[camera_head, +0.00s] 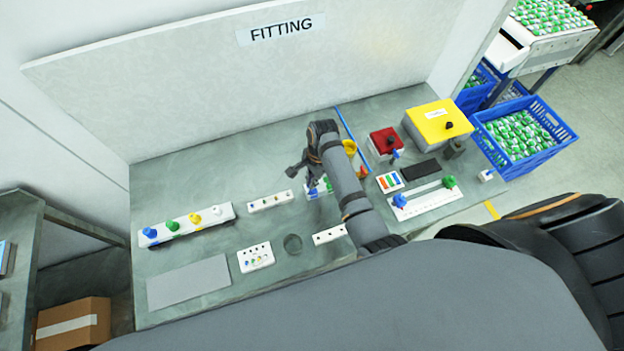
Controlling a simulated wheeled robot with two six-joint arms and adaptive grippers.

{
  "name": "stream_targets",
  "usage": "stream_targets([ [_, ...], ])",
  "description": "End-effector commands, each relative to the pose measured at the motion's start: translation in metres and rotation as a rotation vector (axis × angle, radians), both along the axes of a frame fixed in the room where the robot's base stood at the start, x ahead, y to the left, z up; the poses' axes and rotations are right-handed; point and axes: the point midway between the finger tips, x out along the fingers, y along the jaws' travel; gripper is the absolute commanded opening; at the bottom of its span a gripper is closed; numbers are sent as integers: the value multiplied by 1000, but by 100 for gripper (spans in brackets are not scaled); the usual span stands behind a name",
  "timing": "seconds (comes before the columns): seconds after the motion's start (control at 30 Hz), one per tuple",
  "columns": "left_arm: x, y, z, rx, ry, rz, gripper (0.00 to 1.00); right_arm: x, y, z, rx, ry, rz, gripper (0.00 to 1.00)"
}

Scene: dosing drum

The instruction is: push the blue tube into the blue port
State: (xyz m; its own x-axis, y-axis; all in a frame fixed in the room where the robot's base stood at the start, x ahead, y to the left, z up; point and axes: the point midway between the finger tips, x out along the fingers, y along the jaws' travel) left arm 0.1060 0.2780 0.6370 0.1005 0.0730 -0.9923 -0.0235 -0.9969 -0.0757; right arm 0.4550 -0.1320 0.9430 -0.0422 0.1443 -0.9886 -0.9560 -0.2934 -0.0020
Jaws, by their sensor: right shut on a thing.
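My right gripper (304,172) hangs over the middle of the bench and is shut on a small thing. That thing is too small and too hidden by the fingers to name. Just beside and below the gripper is a white block (312,192) with blue and green parts, partly covered by my arm. A long white rack (192,228) at the left bears blue (150,233), green, yellow and white pieces in a row. I cannot tell which piece is the blue tube or which opening is the blue port. My left gripper is not in view.
A white strip with holes (270,201), a white plate with holes (256,258) and a grey mat (188,283) lie at the left and middle. Red (384,141) and yellow (436,122) boxes stand at the right. A white rail (428,203) holds blue and green knobs.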

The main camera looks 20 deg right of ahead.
Motion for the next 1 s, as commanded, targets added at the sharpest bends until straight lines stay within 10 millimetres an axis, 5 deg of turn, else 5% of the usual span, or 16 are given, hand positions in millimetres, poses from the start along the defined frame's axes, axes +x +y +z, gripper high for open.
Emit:
stream_targets([
  [0.2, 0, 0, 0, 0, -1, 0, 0, 0, 0, 0, 0, 1, 0, 32],
  [0.57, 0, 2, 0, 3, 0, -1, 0, 0, -1, 6, 0, 0, 0, 32],
  [1.0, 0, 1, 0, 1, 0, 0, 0, 5, -14, 99, 0, -4, 0, 32],
])
